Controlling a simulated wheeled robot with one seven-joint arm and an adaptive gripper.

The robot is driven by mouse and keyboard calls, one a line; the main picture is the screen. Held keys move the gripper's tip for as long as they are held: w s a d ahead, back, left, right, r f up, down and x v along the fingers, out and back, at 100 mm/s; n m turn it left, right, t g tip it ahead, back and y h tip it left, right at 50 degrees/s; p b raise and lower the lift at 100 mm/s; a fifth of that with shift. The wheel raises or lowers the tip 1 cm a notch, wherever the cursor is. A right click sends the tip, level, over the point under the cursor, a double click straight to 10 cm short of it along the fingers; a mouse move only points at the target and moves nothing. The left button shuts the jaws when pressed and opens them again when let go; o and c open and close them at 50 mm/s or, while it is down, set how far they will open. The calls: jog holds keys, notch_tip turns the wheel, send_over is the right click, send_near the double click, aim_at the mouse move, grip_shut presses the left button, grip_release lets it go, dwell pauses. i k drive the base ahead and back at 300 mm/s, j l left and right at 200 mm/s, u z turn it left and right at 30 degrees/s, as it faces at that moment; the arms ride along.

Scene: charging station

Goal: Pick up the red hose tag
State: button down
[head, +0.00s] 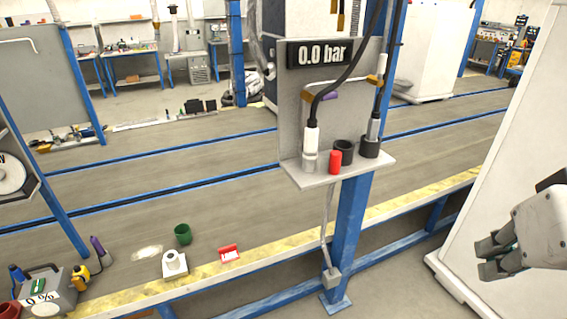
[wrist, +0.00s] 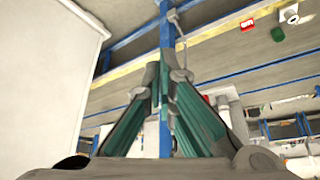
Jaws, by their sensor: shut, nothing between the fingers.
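The red hose tag (head: 229,254), a small red piece with a white patch, lies on the yellow-edged strip of the long bench in the head view. It also shows near the top of the wrist view (wrist: 247,25). My gripper (head: 484,258) is at the far right of the head view, well away from the tag, beside a white panel. In the wrist view its fingers (wrist: 164,78) come together with nothing held between them.
A blue post (head: 349,220) carries a small shelf (head: 338,174) with a red cylinder (head: 335,162), dark cups and hoses, between my gripper and the tag. A white panel (head: 510,150) is near my gripper.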

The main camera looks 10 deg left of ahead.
aim_at(229, 253)
jog(key=i+j+u, duration=0.3)
jog(key=i, duration=0.15)
jog(key=i+j+u, duration=0.3)
jog(key=i, duration=0.2)
jog(key=l, duration=0.1)
